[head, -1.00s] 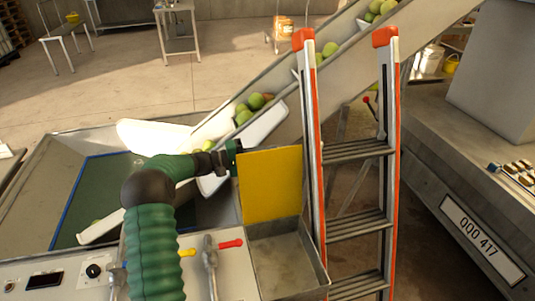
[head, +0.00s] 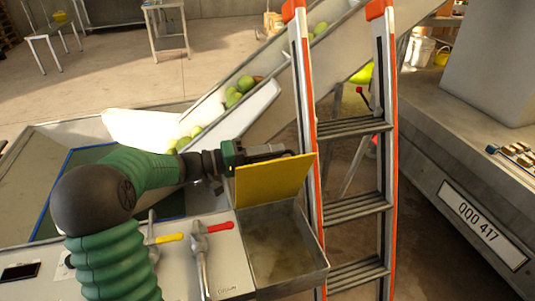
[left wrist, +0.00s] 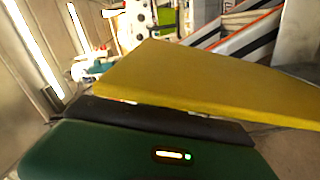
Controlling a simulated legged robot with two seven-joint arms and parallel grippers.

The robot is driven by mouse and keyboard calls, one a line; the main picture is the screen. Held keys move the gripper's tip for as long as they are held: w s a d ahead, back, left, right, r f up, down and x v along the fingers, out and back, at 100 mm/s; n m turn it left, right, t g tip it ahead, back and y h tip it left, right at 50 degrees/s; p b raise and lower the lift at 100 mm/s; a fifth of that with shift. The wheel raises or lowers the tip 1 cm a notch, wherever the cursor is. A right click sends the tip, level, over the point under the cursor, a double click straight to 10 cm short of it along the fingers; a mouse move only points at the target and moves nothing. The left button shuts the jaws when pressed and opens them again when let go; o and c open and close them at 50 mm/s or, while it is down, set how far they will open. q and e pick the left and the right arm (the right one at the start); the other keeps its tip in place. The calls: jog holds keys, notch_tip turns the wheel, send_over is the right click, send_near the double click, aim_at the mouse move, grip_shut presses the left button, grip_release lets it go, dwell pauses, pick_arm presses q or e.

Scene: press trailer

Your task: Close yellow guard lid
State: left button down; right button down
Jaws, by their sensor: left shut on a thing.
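The yellow guard lid (head: 272,182) stands raised and tilted at the far edge of an open grey metal box (head: 283,245). The box's inside shows uncovered. My left gripper (head: 270,153) is at the lid's top edge, shut on it, with the fingers partly hidden behind the lid. In the left wrist view the yellow lid (left wrist: 215,80) fills the middle, just past a dark finger (left wrist: 160,120). My right gripper is not in view.
An orange-and-grey ladder (head: 350,210) stands close to the box's right side. Red-handled (head: 219,227) and yellow-handled (head: 168,239) levers sit left of the box. A conveyor with green fruit (head: 240,92) rises behind.

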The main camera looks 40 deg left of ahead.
pick_arm(q)
jog(key=shift+s+d+f+m+b, duration=0.3)
jog(key=shift+s+d+b, duration=0.1)
jog(key=shift+d, duration=0.15)
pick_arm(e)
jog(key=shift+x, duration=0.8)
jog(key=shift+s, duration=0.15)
